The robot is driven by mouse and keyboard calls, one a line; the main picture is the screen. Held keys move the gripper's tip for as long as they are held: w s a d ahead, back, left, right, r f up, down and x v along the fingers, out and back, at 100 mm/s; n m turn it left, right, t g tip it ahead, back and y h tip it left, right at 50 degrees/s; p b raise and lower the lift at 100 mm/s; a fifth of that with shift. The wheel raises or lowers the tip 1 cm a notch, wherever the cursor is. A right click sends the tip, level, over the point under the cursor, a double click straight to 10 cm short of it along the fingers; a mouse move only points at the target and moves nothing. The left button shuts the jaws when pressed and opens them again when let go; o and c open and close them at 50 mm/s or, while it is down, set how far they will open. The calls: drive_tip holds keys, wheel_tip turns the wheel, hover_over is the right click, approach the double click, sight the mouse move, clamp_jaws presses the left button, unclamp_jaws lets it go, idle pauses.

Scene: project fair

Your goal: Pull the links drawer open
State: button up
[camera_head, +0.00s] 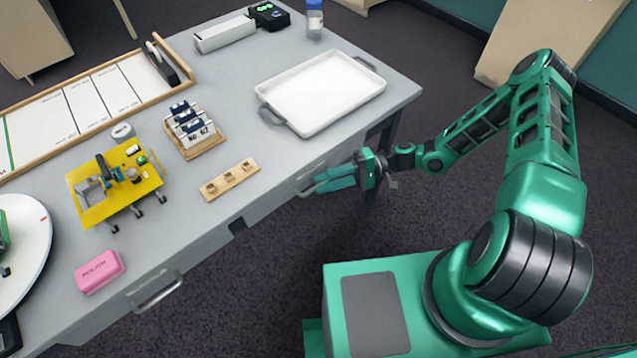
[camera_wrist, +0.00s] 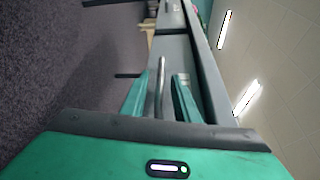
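The grey workbench (camera_head: 275,205) has two drawer handles on its front. One handle (camera_head: 306,184) is at the right, by my gripper; the other handle (camera_head: 157,293) is at the front left. I cannot read a label telling which is the links drawer. Both drawers look closed. My gripper (camera_head: 326,180) is at the right handle, its fingers pointing left along the bench front. In the wrist view, the metal handle bar (camera_wrist: 160,88) runs between the two spread fingers, with a visible gap to the right finger. My gripper (camera_wrist: 161,92) looks open, not clamped on the bar.
On the bench top are a white tray (camera_head: 322,95), a wooden strip (camera_head: 230,180), a wooden rack (camera_head: 197,146), a yellow board (camera_head: 95,208) and a pink block (camera_head: 99,272). A dark bench leg (camera_head: 383,135) stands behind my gripper. The floor before the bench (camera_head: 265,262) is clear.

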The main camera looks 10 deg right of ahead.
drive_tip(key=shift+x, duration=1.1)
clamp_jaws()
